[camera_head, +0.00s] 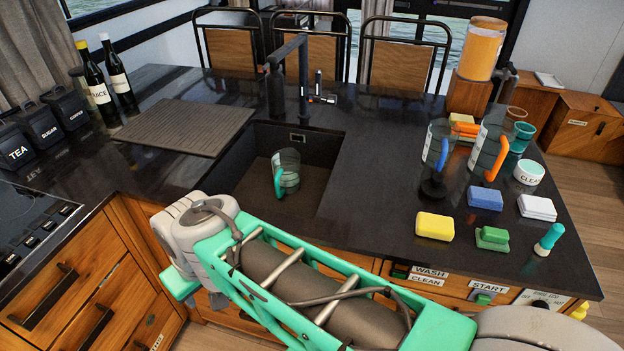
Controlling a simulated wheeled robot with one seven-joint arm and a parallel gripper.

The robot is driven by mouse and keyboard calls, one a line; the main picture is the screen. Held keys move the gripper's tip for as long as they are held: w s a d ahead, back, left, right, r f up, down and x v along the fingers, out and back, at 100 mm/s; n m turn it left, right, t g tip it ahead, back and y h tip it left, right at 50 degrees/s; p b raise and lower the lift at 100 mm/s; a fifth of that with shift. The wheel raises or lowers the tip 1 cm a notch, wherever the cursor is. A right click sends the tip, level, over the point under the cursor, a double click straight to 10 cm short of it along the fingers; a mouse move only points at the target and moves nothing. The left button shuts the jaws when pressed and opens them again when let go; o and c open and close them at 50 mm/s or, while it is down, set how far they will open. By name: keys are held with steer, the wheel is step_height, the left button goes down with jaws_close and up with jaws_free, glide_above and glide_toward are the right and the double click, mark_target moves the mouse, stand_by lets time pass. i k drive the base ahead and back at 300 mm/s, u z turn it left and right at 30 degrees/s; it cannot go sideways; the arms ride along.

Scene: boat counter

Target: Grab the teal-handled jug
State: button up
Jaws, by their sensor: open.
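The teal-handled jug (289,168) is a clear jug standing in the dark sink (241,162), with its teal handle on its left side. Its whole outline shows above my arm. My arm crosses the lower middle of the picture, in front of the counter's near edge, and its bent joint is at the left, nearer than the sink.
A black faucet (302,75) stands behind the sink. A blue-handled jug (437,142) and an orange-handled jug (487,143) stand at the right, with sponges and a teal brush (549,239) around them. Bottles and canisters stand at the left.

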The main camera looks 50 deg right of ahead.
mark_target(286, 162)
steer(key=z, duration=1.95)
steer(key=k, duration=0.7)
steer(key=u, duration=0.9)
steer(key=i, duration=0.95)
steer(key=z, duration=0.7)
steer(key=k, duration=0.45)
steer(key=u, duration=0.1)
steer(key=i, duration=0.5)
steer(key=u, duration=0.05)
